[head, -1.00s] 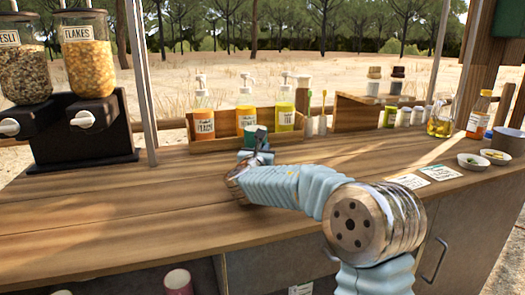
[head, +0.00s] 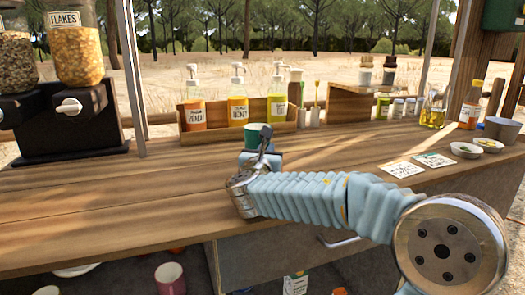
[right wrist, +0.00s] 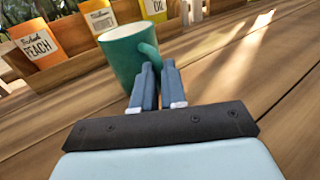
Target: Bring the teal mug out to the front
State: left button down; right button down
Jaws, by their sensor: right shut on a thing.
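The teal mug (head: 257,134) is upright on the wooden counter, in front of the bottle rack. In the right wrist view the mug (right wrist: 126,58) shows its open rim and its handle pointing toward my gripper. My right gripper (head: 263,150) is on the near side of the mug. In the right wrist view its two fingers (right wrist: 158,85) are closed on the mug's handle. Whether the mug's base touches the counter is hard to tell. My left gripper is not in view.
A wooden rack (head: 230,131) of pump bottles stands just behind the mug. Cereal dispensers (head: 75,80) are at left. Cards (head: 402,169) and small bowls (head: 465,150) lie at right. The front-left counter is clear. Cups (head: 170,278) show on a shelf below.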

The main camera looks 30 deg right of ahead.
jog(key=shift+s+a+b, duration=0.2)
jog(key=shift+s+a, duration=0.25)
jog(key=shift+s, duration=1.4)
jog(key=shift+s+a+b, duration=0.25)
jog(key=shift+s+a, duration=0.2)
jog(key=shift+s, duration=1.45)
jog(key=shift+s+a+b, duration=0.2)
jog(key=shift+s+a, duration=0.25)
jog(key=shift+s, duration=1.4)
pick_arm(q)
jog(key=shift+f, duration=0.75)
pick_arm(e)
jog(key=c, duration=1.1)
grip_release()
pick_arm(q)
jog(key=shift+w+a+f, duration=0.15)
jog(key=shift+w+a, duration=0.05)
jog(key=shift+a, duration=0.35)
pick_arm(e)
jog(key=v, duration=1.4)
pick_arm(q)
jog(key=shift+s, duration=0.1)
